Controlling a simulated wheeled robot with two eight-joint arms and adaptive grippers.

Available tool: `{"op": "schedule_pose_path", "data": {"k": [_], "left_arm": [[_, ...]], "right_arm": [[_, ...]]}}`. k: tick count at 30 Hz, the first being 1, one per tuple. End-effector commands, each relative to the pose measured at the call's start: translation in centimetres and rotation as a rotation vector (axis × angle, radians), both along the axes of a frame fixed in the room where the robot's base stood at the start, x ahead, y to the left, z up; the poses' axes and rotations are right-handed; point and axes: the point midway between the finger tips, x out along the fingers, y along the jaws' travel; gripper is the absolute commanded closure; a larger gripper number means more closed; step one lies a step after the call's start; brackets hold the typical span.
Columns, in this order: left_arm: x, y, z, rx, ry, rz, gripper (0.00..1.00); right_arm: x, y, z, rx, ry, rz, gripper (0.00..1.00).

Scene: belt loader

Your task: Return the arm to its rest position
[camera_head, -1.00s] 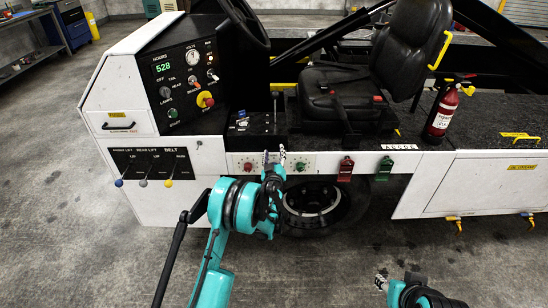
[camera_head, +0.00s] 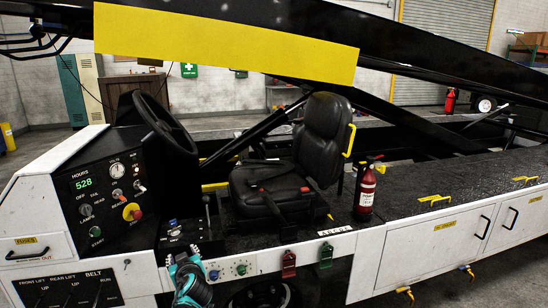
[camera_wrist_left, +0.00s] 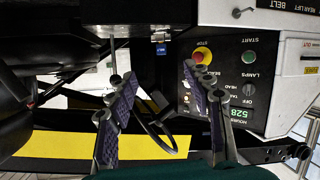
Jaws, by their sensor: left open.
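My left arm's teal wrist and gripper (camera_head: 186,268) show at the bottom edge in the head view, in front of the loader's side below the seat. The rest of that arm is out of the picture. In the left wrist view the two fingers of my left gripper (camera_wrist_left: 163,85) stand wide apart with nothing between them. That view is upside down, with the control panel (camera_wrist_left: 229,88) beyond the fingers. I cannot tell the exact gap from the fingers to the loader. My right gripper is not in view.
The belt loader fills the view: control panel (camera_head: 108,196), steering wheel (camera_head: 160,120), black seat (camera_head: 300,165), red extinguisher (camera_head: 366,190) and white side doors (camera_head: 436,245). A black boom with a yellow panel (camera_head: 225,42) crosses above.

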Motion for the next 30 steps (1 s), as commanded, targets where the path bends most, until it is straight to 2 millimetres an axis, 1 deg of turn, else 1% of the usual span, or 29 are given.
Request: {"op": "schedule_pose_path", "data": {"k": [1,4,5,6,8,9,11,12,14,15,18,21,24,27,30], "left_arm": [[-2.5,-0.1,0.6,0.003,0.050,-0.007,0.49],[-7.0,-0.7,0.8,0.009,0.157,-0.037,0.49],[-8.5,-0.9,0.7,0.010,0.189,-0.050,0.49],[-10.4,-1.3,0.6,0.012,0.234,-0.070,0.49],[-13.3,-2.0,0.2,0.012,0.296,-0.105,0.49],[-15.3,-2.5,-0.2,0.011,0.337,-0.134,0.49],[-18.2,-3.4,-0.9,0.012,0.397,-0.183,0.49],[-20.2,-4.1,-1.4,0.010,0.434,-0.220,0.49],[-23.0,-5.2,-2.4,0.009,0.487,-0.278,0.49],[-24.7,-6.0,-3.0,0.007,0.518,-0.319,0.49],[-28.4,-7.8,-4.5,0.004,0.578,-0.415,0.49],[-31.0,-9.2,-5.7,0.003,0.615,-0.493,0.49],[-32.4,-10.0,-6.4,0.004,0.633,-0.541,0.49],[-33.0,-10.4,-6.6,0.004,0.641,-0.562,0.49],[-33.0,-10.4,-6.6,0.004,0.642,-0.564,0.49]], "right_arm": [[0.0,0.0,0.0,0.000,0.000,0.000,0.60],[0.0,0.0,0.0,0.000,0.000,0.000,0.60],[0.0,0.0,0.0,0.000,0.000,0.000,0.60],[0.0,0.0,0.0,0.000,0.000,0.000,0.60],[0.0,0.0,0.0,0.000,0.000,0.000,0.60],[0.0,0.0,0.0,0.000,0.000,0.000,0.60],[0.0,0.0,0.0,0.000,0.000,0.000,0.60],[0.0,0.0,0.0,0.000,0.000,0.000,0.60],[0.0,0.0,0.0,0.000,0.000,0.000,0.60],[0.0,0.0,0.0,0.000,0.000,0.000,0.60],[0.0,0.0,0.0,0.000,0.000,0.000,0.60],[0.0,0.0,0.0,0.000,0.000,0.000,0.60],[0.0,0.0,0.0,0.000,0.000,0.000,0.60],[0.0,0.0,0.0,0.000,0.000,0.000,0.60],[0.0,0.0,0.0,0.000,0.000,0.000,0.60]]}}
